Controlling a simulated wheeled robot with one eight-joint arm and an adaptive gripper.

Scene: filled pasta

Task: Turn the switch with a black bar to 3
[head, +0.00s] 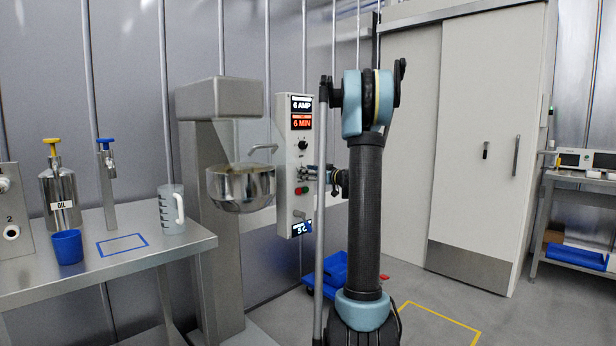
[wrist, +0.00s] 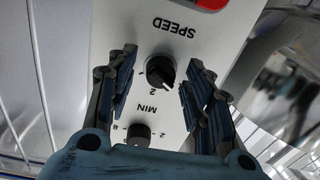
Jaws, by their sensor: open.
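The control panel (head: 293,150) is a tall pale board beside the mixing bowl, with lit displays reading 6 AMP and 6 MIN. A dark knob (head: 303,145) sits below the displays. In the wrist view, where the lettering appears upside down, a round black knob (wrist: 160,72) with a pale pointer mark lies between the SPEED and MIN labels, with a 2 beside it. A second dark knob (wrist: 139,133) lies below, partly hidden by my gripper. My gripper (wrist: 158,75) is open, its fingers on either side of the upper knob; contact cannot be told. It also shows at the panel (head: 308,173).
A steel table (head: 130,262) holds an oil can, a blue cup and a measuring jug.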

